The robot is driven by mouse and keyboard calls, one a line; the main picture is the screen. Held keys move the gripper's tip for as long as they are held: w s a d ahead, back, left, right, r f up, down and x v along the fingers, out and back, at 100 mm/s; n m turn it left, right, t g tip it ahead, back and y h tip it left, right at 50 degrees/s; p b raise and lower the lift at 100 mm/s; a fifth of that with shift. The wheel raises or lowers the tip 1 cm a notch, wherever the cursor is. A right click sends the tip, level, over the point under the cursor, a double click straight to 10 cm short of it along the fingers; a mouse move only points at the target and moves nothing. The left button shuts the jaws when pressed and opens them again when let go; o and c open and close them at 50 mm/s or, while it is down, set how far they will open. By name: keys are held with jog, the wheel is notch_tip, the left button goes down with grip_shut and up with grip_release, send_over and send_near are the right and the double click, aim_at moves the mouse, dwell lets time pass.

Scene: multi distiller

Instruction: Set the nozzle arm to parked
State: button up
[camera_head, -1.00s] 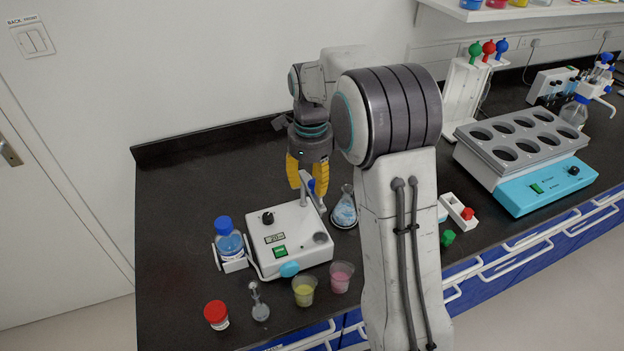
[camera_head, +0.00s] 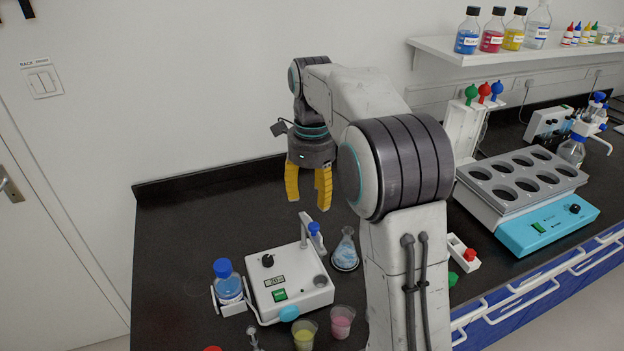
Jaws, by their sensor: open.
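The white dosing device (camera_head: 287,282) stands on the black bench, with a dark knob, a small display and a green switch on top. Its nozzle arm (camera_head: 309,232) is a grey bar on a post at the device's back right, with a blue tip (camera_head: 314,229). The bar slants toward the front right. My gripper (camera_head: 309,204) points down with its yellow fingers apart and empty. In the picture it is just above the nozzle arm, with a small gap between them. I cannot tell its exact depth relative to the arm.
A blue-capped bottle (camera_head: 228,284) stands at the device's left. A flask with blue liquid (camera_head: 345,252) is at its right. Cups of yellow (camera_head: 305,334) and pink (camera_head: 342,321) liquid stand in front. A block with round wells (camera_head: 521,184) is at the right. The bench behind the device is clear.

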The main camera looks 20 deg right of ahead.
jog(key=shift+r, duration=1.65)
